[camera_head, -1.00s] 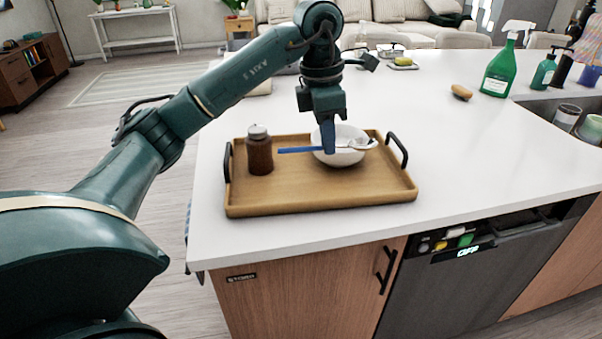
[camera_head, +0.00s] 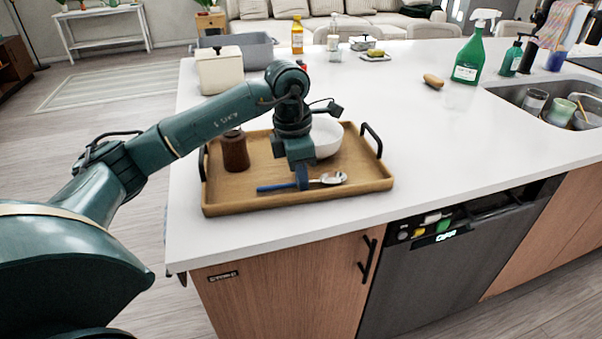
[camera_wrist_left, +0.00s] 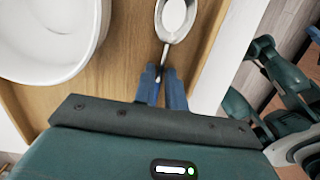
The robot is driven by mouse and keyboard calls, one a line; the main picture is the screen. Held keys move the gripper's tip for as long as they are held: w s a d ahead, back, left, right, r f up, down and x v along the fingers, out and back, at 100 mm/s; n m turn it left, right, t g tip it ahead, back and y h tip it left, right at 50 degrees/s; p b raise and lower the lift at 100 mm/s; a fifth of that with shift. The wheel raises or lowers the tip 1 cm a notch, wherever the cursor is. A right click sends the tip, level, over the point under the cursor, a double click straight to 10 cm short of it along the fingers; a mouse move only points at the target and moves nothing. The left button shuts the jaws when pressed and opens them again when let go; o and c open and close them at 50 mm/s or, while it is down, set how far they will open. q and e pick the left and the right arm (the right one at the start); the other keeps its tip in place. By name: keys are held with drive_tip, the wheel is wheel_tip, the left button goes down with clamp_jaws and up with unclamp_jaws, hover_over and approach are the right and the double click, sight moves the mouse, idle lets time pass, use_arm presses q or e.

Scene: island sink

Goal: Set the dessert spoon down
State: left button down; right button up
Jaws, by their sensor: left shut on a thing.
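The dessert spoon (camera_head: 333,178) has a blue handle and a shiny metal bowl. My left gripper (camera_head: 302,180) is shut on its handle over the front part of the wooden tray (camera_head: 225,207). The spoon lies about level, bowl to the right, low over the tray floor; I cannot tell whether it touches. In the left wrist view the spoon's bowl (camera_wrist_left: 175,14) extends beyond the blue fingertips (camera_wrist_left: 160,75), beside the white bowl (camera_wrist_left: 45,70). The white bowl (camera_head: 328,138) stands behind my gripper, partly hidden by it. My right gripper is not in view.
A brown jar (camera_head: 235,152) stands on the tray's left side, its top partly covered by my arm. The tray has black handles (camera_head: 373,140). A white canister (camera_head: 220,70) and a grey bin stand behind. The counter (camera_head: 430,140) right of the tray is clear.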

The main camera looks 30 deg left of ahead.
sight(294, 182)
use_arm(q)
drive_tip(key=shift+f, duration=0.15)
drive_tip(key=c, duration=1.5)
unclamp_jaws()
drive_tip(key=shift+o, duration=0.2)
wheel_tip(294, 182, up, 12)
drive_tip(key=s+a, duration=0.1)
